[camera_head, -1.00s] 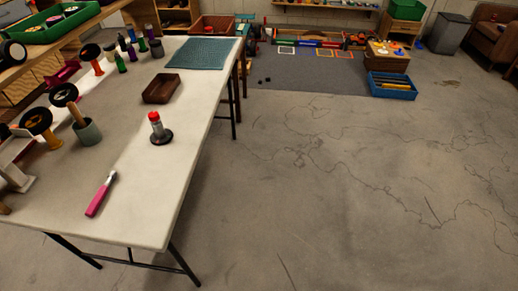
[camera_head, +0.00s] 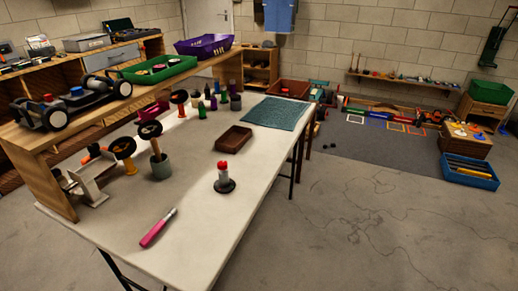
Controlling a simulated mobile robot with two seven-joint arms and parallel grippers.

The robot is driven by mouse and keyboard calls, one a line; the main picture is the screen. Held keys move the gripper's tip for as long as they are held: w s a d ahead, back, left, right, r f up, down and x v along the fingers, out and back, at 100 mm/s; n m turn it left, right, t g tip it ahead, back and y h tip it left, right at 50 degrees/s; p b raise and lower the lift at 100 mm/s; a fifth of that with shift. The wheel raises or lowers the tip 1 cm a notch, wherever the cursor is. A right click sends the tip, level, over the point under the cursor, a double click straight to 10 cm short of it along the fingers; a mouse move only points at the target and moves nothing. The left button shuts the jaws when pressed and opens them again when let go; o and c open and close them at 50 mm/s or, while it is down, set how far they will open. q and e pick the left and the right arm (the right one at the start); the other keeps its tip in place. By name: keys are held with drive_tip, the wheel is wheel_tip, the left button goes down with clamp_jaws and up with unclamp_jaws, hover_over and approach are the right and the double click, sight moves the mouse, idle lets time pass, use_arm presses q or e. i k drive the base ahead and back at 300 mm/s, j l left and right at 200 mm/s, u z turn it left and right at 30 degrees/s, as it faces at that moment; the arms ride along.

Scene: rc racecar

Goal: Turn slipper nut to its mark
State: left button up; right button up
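An RC car (camera_head: 72,106) with black wheels stands on the raised wooden shelf at the left. A red knob and a blue knob show on top of it. I cannot tell which part is the slipper nut, and no mark is readable. A pink-handled tool (camera_head: 158,229) lies on the near part of the white table (camera_head: 205,225). A red-capped grey post on a dark round base (camera_head: 223,178) stands near the table's right edge. Neither of my grippers is in view.
A brown tray (camera_head: 233,139), a teal mat (camera_head: 275,113), a grey cup with a handled tool (camera_head: 161,167) and several small bottles sit on the table. A green tray (camera_head: 160,69) and purple basket (camera_head: 204,45) are on the shelf. Open floor (camera_head: 370,225) lies right.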

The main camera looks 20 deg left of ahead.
sight(222, 165)
drive_tip(key=k+j, duration=0.1)
drive_tip(key=j, duration=0.25)
drive_tip(key=k+j, duration=0.1)
drive_tip(key=j, duration=0.3)
drive_tip(key=k+j+z, duration=0.1)
drive_tip(key=j, duration=0.25)
drive_tip(key=k+j, duration=0.1)
drive_tip(key=j, duration=0.3)
